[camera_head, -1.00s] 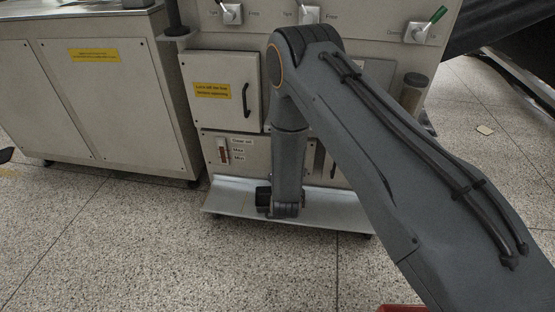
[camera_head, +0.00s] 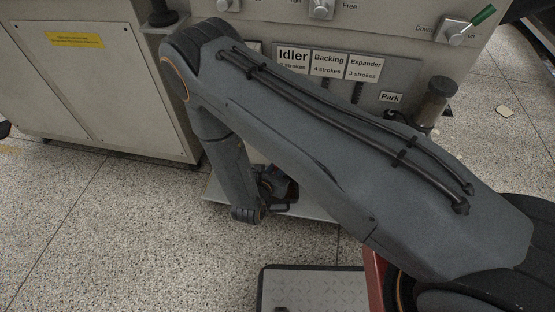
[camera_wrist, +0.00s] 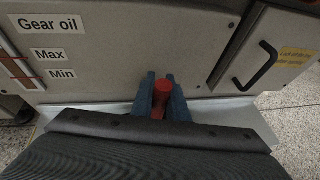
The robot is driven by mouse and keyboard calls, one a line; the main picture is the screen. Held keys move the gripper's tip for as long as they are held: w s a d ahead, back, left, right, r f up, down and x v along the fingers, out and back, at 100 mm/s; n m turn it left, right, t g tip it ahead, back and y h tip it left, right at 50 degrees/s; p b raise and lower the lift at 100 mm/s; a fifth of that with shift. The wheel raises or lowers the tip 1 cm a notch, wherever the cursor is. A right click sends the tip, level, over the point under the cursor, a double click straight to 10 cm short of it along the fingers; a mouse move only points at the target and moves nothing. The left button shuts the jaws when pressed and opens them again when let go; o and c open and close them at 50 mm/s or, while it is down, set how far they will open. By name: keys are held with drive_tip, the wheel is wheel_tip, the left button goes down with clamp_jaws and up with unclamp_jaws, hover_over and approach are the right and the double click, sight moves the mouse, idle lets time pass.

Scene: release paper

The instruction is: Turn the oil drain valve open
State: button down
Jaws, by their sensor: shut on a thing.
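In the wrist view, a red valve handle (camera_wrist: 162,94) sits between the two blue-grey fingers of my gripper (camera_wrist: 161,84). The fingers are close against its sides, and my gripper is shut on it. It is low in front of the beige machine panel, above the pale ledge. The valve's body and mounting are hidden behind the handle and fingers. In the head view, my arm covers most of the lower panel, and the valve cannot be made out there.
The gear oil gauge (camera_wrist: 18,62) with Max and Min labels is at the left in the wrist view. A black door handle (camera_wrist: 262,65) is at the right. A pale ledge (camera_wrist: 240,112) runs below the panel. In the head view, speckled floor (camera_head: 130,235) lies open at the left.

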sight(275, 171)
idle(0.5)
drive_tip(key=c, duration=1.7)
unclamp_jaws()
drive_tip(key=shift+w, duration=0.1)
drive_tip(key=shift+a, duration=0.1)
drive_tip(key=p+v, duration=0.1)
drive_tip(key=v, duration=0.7)
